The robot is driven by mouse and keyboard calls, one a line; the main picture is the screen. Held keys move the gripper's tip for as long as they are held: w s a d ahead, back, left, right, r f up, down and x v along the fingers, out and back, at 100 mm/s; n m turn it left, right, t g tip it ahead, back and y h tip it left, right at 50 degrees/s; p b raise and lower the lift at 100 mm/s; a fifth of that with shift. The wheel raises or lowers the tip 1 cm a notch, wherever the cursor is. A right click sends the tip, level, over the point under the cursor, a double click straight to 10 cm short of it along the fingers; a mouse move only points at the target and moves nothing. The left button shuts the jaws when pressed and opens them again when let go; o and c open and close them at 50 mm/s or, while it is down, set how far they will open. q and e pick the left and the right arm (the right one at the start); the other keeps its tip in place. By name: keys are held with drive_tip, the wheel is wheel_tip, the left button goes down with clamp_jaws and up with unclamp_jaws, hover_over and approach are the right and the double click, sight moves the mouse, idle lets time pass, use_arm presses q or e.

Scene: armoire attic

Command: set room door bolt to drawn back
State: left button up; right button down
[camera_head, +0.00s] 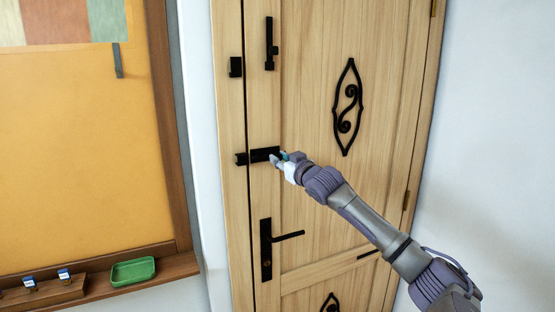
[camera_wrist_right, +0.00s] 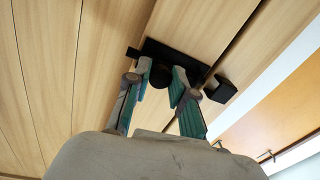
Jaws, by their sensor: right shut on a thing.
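The black room door bolt (camera_head: 262,154) is mounted on the light wooden door, above the handle. Its black keeper (camera_head: 241,159) sits across the door's seam on the left. In the right wrist view the bolt plate (camera_wrist_right: 187,61) and the keeper (camera_wrist_right: 221,90) lie close together near the seam. Whether the rod enters the keeper is unclear. My left gripper is not in view.
The door handle (camera_head: 288,236) is below the bolt, and another black fitting (camera_head: 270,45) is above it. An iron ornament (camera_head: 347,107) is on the door at right. A board ledge with a green tray (camera_head: 133,271) stands at left.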

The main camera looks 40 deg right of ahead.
drive_tip(key=shift+d+r, duration=0.1)
drive_tip(key=shift+d, duration=0.1)
drive_tip(key=c, duration=1.4)
unclamp_jaws()
drive_tip(key=shift+a, duration=0.15)
drive_tip(key=o, duration=0.4)
drive_tip(key=shift+s, duration=0.2)
drive_tip(key=v, duration=1.1)
drive_tip(key=shift+s, duration=0.45)
